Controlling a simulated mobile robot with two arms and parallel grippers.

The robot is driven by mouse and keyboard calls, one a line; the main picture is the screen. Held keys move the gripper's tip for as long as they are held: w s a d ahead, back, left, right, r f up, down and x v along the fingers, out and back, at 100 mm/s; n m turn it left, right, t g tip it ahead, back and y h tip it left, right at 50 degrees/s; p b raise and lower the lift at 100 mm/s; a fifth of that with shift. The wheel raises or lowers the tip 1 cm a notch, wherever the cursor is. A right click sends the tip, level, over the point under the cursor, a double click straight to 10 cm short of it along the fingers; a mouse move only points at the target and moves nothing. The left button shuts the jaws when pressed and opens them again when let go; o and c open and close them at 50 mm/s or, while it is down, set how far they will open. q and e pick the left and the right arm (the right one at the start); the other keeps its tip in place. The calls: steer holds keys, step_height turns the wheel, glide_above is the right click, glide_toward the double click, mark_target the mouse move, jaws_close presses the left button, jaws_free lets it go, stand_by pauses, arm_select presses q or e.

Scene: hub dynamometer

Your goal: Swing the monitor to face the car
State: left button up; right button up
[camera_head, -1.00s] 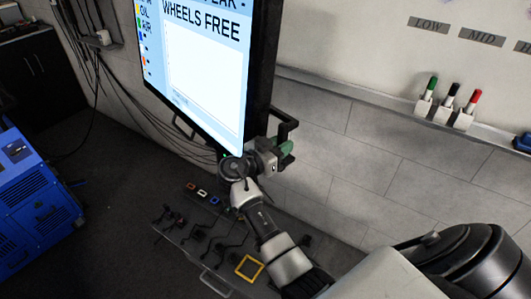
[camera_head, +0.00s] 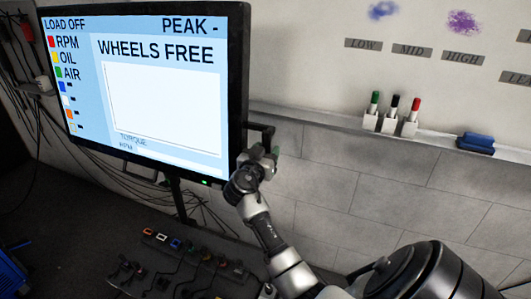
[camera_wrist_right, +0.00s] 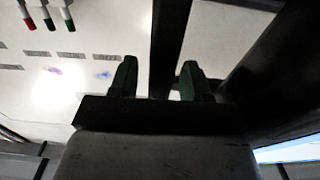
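The monitor (camera_head: 165,140) fills the upper left of the head view. Its lit screen reads "WHEELS FREE" and faces broadly towards me, slightly angled. A black handle (camera_head: 262,129) juts from its right edge. My right gripper (camera_head: 270,158) is at this handle, beside the monitor's lower right edge. In the right wrist view its two green fingertips (camera_wrist_right: 156,78) stand apart. A dark bar (camera_wrist_right: 169,40) shows between them, close to the right finger, with a pale gap on the left. My left gripper and the car are not in view.
A whiteboard ledge (camera_head: 330,118) with markers (camera_head: 393,115) and a blue eraser (camera_head: 476,142) runs along the wall at right. Cables hang behind the monitor. A low panel with small levers (camera_head: 165,262) lies below it. A blue machine (camera_head: 10,275) shows at lower left.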

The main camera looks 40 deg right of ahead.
steer(key=b+v, duration=0.3)
steer(key=v, duration=0.8)
steer(key=shift+d, duration=0.1)
stand_by(0.4)
